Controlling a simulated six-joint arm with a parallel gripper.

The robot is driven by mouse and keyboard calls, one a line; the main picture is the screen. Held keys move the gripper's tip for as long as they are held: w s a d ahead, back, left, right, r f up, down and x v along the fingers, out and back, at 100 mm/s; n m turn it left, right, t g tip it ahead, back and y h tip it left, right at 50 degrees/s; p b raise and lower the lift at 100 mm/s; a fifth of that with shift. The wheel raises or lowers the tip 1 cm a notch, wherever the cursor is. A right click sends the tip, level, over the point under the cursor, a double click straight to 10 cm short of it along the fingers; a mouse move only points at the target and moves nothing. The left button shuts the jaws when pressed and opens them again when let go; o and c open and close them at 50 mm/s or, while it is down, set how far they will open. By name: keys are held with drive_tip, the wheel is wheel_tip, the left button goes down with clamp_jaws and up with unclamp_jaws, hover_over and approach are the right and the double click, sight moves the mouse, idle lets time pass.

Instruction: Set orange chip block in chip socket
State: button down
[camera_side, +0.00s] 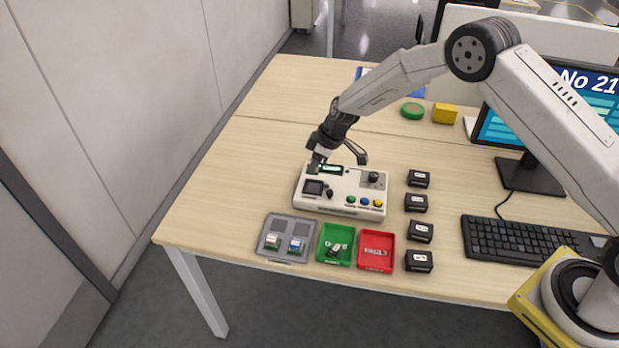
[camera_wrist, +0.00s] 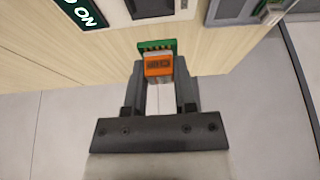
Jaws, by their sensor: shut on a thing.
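My gripper (camera_wrist: 159,72) is shut on the orange chip block (camera_wrist: 158,66), which sits between the fingertips with a green board edge (camera_wrist: 157,45) beyond it. In the side view my gripper (camera_side: 318,166) is over the left back part of the white tester (camera_side: 342,208), behind the chip socket. The chip socket (camera_side: 314,187) is a dark square on the tester's left side, and it looks empty. A dark square recess on the tester shows at the top of the wrist view (camera_wrist: 150,7). The block is hidden or too small to make out in the side view.
A lever (camera_side: 374,177) and buttons rise from the tester.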

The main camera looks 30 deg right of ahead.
sight(310, 187)
drive_tip(key=shift+w+d, duration=0.25)
drive_tip(key=shift+d, duration=0.1)
drive_tip(key=shift+f, duration=0.15)
drive_tip(key=shift+f, duration=2.95)
drive_tip(key=shift+f, duration=0.4)
drive_tip(key=shift+c, duration=1.7)
unclamp_jaws()
drive_tip(key=shift+v, duration=3.9)
